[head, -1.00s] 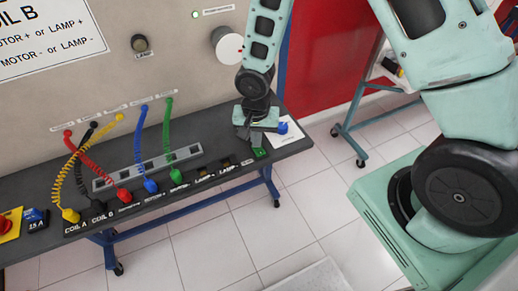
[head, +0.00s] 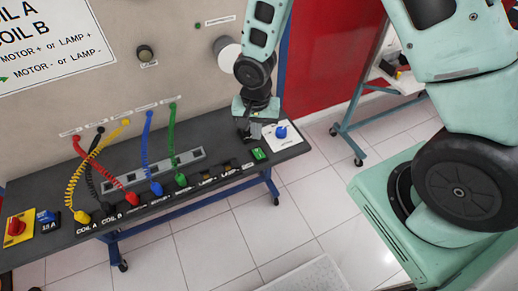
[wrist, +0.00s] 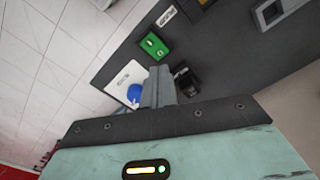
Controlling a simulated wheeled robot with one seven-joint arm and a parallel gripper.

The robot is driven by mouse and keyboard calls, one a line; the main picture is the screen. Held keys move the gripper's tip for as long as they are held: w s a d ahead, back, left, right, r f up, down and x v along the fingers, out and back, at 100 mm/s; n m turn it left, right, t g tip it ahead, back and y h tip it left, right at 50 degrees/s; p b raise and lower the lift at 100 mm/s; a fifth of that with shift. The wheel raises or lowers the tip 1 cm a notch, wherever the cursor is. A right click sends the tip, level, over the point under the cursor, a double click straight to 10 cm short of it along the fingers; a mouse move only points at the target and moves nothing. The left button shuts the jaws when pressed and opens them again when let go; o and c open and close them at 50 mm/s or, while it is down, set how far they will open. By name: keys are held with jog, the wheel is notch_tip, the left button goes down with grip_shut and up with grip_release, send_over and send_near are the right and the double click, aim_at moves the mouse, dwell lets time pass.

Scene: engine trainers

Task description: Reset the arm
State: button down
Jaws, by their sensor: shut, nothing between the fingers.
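My gripper (head: 249,131) is at the right end of the dark bench in the head view, just above the bench top. In the wrist view its two grey fingers (wrist: 158,88) are together with nothing between them. A white plate with a blue knob (head: 281,132) lies just right of the gripper. The knob shows in the wrist view (wrist: 133,92), partly hidden by the fingers. A green switch (head: 259,154) is in front of the gripper and shows clear of the fingers in the wrist view (wrist: 154,46).
The dark bench (head: 220,143) carries coiled red, yellow, black, blue and green cables plugged between its front sockets and the upright panel (head: 95,95). A red rotary switch (head: 15,227) is at the far left. A white round part (head: 228,52) juts from the panel beside my arm.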

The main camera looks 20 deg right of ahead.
jog(key=shift+r, duration=0.55)
jog(key=s+a+r+n+b, duration=0.3)
jog(key=s+r+n, duration=0.3)
jog(key=s, duration=0.4)
jog(key=s+a+r+n+b, duration=0.3)
jog(key=s+r+n+b, duration=0.2)
jog(key=s, duration=0.5)
jog(key=r+n, duration=0.1)
jog(key=n, duration=0.1)
jog(key=shift+a+r+n+y, duration=0.15)
jog(key=shift+r+n+y, duration=0.15)
jog(key=shift+r+n, duration=0.1)
jog(key=shift+a, duration=0.15)
